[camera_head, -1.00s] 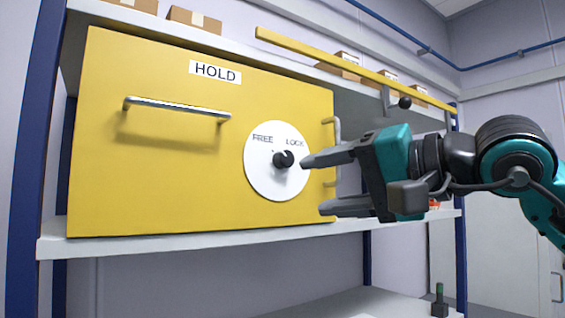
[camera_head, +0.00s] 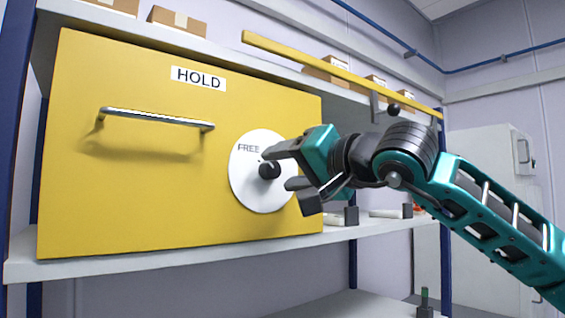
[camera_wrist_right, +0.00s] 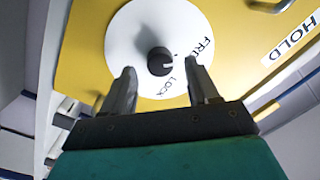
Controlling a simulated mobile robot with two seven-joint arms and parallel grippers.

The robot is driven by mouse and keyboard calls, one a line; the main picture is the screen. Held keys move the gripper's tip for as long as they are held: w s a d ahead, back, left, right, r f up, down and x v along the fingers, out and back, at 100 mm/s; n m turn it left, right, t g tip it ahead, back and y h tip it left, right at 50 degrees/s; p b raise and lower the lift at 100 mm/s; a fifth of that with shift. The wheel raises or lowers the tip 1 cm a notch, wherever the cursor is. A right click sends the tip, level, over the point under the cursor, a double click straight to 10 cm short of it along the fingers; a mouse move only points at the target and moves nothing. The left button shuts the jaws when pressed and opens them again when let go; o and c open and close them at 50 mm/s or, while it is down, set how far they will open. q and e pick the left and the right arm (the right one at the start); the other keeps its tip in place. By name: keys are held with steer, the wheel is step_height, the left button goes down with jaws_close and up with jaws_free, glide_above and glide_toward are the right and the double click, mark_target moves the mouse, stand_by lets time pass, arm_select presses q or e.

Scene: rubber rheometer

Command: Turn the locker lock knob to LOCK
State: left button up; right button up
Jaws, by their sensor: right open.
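The black lock knob (camera_head: 269,170) sits in the middle of a white round dial (camera_head: 246,196) on the yellow locker door (camera_head: 150,205). In the head view FREE is readable, and my right gripper covers the LOCK word. The right gripper (camera_head: 278,169) is open at the dial, with its fingertips by the knob. In the right wrist view the knob (camera_wrist_right: 159,61) lies between and slightly beyond the open fingertips (camera_wrist_right: 160,71), apparently untouched. Both FREE and LOCK are readable there. I cannot tell for sure which way the knob points. My left gripper is not in view.
A metal door handle (camera_head: 157,119) is left of the dial, below the HOLD label (camera_head: 198,78). A yellow bar (camera_head: 340,74) runs above to the right. The white shelf (camera_head: 180,252) lies under the locker. Small cartons (camera_head: 177,20) stand on the upper shelf.

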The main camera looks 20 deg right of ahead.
steer(key=shift+w+a, duration=0.2)
steer(key=shift+w, duration=0.4)
steer(key=c, duration=1)
